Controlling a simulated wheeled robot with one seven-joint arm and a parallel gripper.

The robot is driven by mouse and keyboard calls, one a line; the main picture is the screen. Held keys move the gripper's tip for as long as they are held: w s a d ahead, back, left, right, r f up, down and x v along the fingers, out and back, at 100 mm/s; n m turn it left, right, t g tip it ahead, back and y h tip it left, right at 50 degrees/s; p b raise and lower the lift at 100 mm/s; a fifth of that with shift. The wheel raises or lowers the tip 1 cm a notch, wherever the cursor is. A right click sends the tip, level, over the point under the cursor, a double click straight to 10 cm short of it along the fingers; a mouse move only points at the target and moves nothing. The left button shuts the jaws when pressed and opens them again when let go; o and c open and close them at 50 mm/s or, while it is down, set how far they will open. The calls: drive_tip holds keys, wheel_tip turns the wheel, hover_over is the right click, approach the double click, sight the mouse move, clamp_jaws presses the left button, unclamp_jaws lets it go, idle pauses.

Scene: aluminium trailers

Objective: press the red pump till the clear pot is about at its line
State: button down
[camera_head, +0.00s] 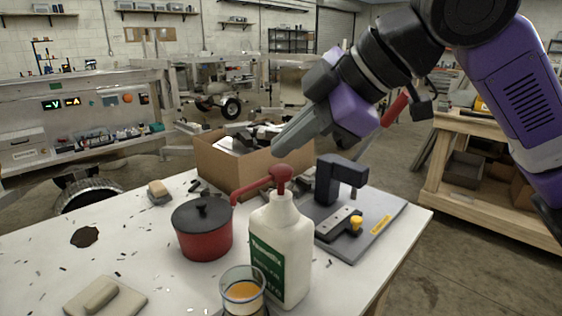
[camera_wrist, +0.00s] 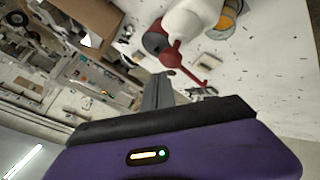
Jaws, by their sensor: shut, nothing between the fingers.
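The white bottle (camera_head: 283,250) with a green label stands upright near the table's front edge. Its red pump (camera_head: 283,174) is on top, with the spout reaching left. The pump also shows in the wrist view (camera_wrist: 172,54). The clear pot (camera_head: 243,292) stands in front and left of the bottle with amber liquid in it; the pot's line cannot be made out. It shows at the top of the wrist view (camera_wrist: 231,17). My gripper (camera_head: 278,148) is shut and empty, its tips just above the pump head with a small gap in the picture.
A red lidded pot (camera_head: 203,240) stands left of the bottle. A black stand on a grey plate (camera_head: 375,228) is on the right. An open cardboard box (camera_head: 240,172) is behind. A beige block (camera_head: 105,297) lies at front left. The table's left part is mostly clear.

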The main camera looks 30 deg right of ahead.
wheel_tip(320, 180, up, 5)
drive_tip(key=p, duration=0.5)
drive_tip(key=shift+r, duration=0.1)
idle(0.8)
